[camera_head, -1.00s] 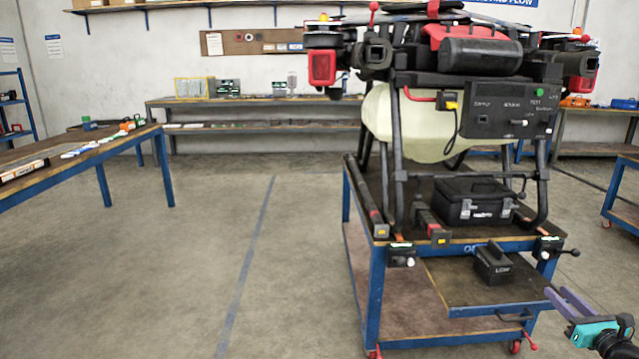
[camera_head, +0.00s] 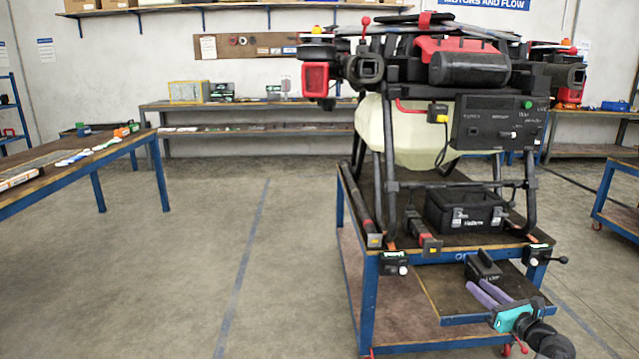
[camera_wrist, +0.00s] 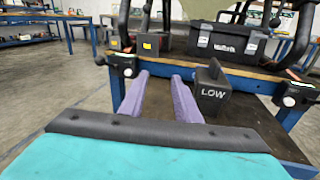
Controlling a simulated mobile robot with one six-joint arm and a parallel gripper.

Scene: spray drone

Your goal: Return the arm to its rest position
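My gripper (camera_head: 490,293) shows at the lower right of the head view, in front of the blue cart that bears the spray drone (camera_head: 465,75). Its two purple fingers are apart with nothing between them. In the wrist view, my gripper (camera_wrist: 161,85) points toward the cart, and the fingers are spread and empty. A black block marked LOW (camera_wrist: 212,92) stands just to the right of the fingers in that view. In the head view the same block (camera_head: 483,266) sits on the cart's lower front shelf, partly behind my fingers.
The blue cart (camera_head: 415,258) carries a black case (camera_head: 466,211) under the drone. Clamps (camera_head: 393,263) sit at its front corners. A workbench (camera_head: 80,163) stands at left, and another bench (camera_head: 250,105) lines the back wall. The floor at left centre is clear.

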